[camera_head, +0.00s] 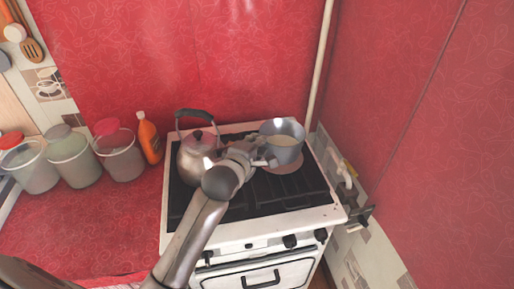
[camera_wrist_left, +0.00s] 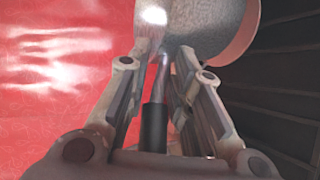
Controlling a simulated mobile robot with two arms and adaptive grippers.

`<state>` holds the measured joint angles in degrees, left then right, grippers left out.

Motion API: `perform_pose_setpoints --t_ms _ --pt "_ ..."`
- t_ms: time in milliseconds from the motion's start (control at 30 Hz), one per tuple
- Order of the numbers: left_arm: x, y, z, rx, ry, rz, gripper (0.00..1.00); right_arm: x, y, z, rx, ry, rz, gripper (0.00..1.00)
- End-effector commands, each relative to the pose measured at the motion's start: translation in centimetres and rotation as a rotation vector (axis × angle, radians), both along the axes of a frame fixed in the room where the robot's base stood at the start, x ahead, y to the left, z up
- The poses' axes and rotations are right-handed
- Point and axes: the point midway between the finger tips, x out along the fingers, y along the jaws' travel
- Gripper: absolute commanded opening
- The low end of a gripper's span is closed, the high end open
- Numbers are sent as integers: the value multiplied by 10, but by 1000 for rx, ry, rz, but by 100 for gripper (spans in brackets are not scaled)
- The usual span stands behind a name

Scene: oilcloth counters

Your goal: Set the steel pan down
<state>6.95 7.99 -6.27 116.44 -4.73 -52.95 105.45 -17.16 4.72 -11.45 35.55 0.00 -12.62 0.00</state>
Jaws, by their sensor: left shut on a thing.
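In the left wrist view the dark handle (camera_wrist_left: 153,127) runs between the fingers of the left gripper (camera_wrist_left: 164,75), with the pan (camera_wrist_left: 215,30) beyond. My right gripper is not in view.
A steel kettle (camera_head: 194,160) with a dark handle stands left of the pan, close to my gripper. The white stove (camera_head: 255,229) has a black grate. Several lidded jars (camera_head: 72,160) and an orange bottle (camera_head: 149,140) stand on the red counter (camera_head: 95,220). Red walls close in behind and right.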

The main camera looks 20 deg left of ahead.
Motion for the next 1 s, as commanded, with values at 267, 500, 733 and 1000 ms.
perform_pose_setpoints --t_ms 267,500,733,1000 --pt "29 10 -33 1 -8 -2 0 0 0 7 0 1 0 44" --pt "39 13 -44 -2 -11 -2 0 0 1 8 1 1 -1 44" --pt "43 15 -65 0 -5 -3 0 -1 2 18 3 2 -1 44" --pt "43 14 -83 -1 -7 -4 0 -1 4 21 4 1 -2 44"
